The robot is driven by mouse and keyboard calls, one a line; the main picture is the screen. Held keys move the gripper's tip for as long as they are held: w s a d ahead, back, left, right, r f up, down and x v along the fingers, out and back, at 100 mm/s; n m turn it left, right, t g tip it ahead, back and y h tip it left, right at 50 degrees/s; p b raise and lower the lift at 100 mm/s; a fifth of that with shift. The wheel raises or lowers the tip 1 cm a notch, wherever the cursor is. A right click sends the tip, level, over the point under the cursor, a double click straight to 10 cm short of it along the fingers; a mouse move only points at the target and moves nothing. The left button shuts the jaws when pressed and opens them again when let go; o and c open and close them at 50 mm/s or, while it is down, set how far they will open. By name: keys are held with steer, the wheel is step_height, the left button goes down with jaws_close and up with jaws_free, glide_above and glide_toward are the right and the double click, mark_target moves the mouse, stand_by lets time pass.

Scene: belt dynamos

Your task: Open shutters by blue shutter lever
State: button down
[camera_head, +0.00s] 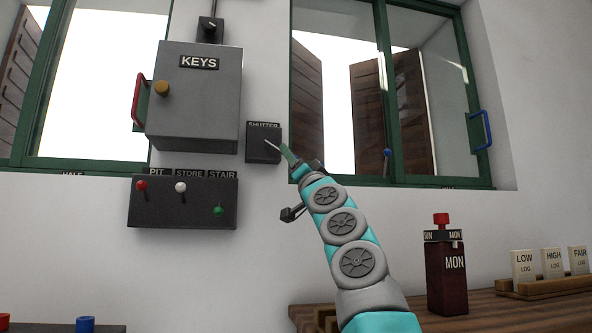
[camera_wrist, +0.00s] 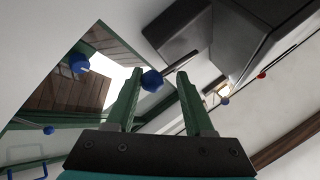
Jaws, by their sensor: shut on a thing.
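The dark shutter box (camera_head: 258,152), labelled SHUTTER, is on the wall between the cabinet and the right window. Its lever is a thin metal rod with a blue knob (camera_wrist: 152,81). My gripper (camera_head: 285,151) is at the lever, and in the head view it hides the knob. In the wrist view the fingers (camera_wrist: 160,80) are on either side of the blue knob and shut on it. Brown slatted shutters (camera_head: 375,104) stand partly swung back outside the right window, with bright gaps between them. Another shutter (camera_head: 20,55) shows at the left window.
A grey KEYS cabinet (camera_head: 205,105) juts out left of the shutter box. Below it is a panel (camera_head: 160,212) with red, white and green levers. The window has a blue knob (camera_head: 387,153) and blue handle (camera_head: 483,131). A dark red container (camera_head: 446,280) stands on the wooden counter.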

steer(key=a+m+t+h, duration=0.1)
steer(key=m+h, duration=0.2)
steer(key=m, duration=0.1)
steer(key=a+f+m+t+h+p, duration=0.1)
steer(key=m+h, duration=0.2)
steer(key=m, duration=0.1)
steer(key=s+a+m+t+h+p, duration=0.1)
steer(key=a+m+h, duration=0.1)
steer(key=m+h, duration=0.1)
steer(key=shift+f+m+h, duration=0.4)
steer(key=shift+s+a+m+h+p, duration=0.1)
steer(key=shift+a+m+h+p, duration=0.35)
steer(key=shift+m+h, duration=0.35)
steer(key=c, duration=1.5)
jaws_free()
steer(key=shift+d+f+m, duration=0.2)
steer(key=shift+d+m, duration=0.05)
steer(key=shift+m, duration=0.05)
steer(key=o, duration=1.3)
steer(key=shift+d+f+b, duration=0.2)
steer(key=shift+d+b, duration=0.05)
steer(key=shift+b, duration=0.1)
steer(key=shift+c, duration=0.2)
